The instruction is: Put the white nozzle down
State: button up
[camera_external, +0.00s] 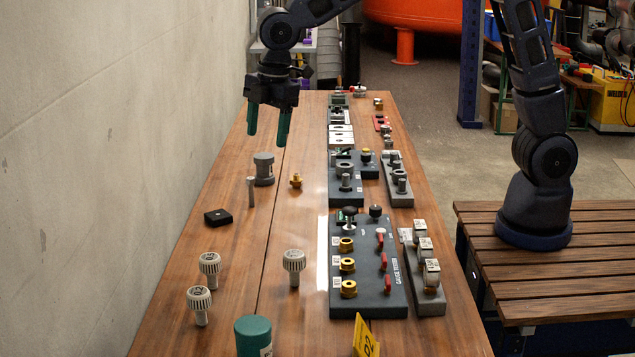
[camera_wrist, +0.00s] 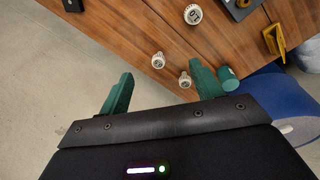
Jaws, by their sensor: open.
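Three white nozzles with ribbed round heads stand on the wooden table (camera_external: 235,325): one nearest the front (camera_external: 199,300), one just behind it (camera_external: 210,264), and one to their right (camera_external: 294,262). The wrist view shows the three too (camera_wrist: 158,60), (camera_wrist: 185,80), (camera_wrist: 193,14). I cannot tell which one the task means. My gripper (camera_external: 268,138) hangs above the far left part of the table, fingers down, well behind the nozzles. Its green fingers are open, apart and empty, and also show in the wrist view (camera_wrist: 162,68).
A black block (camera_external: 218,217), a grey fitting (camera_external: 264,168), a thin grey piece (camera_external: 251,192) and a brass fitting (camera_external: 296,181) stand left of the dark gauge tester (camera_external: 370,290). A green cylinder (camera_external: 254,337) and yellow sign (camera_external: 365,338) are in front. A wall runs along the left.

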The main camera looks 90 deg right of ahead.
jog(key=s+d+r+m, duration=0.2)
jog(key=s+d+r, duration=0.1)
jog(key=s+r, duration=0.55)
jog(key=s+d+m+t, duration=0.1)
jog(key=s+m, duration=0.3)
jog(key=s, duration=1.1)
jog(key=s+d+r+m+t, duration=0.1)
jog(key=s+d+m, duration=0.3)
jog(key=s, duration=1.2)
jog(key=shift+d+t, duration=0.3)
jog(key=shift+t, duration=0.3)
jog(key=shift+o, duration=0.4)
jog(key=shift+w, duration=0.1)
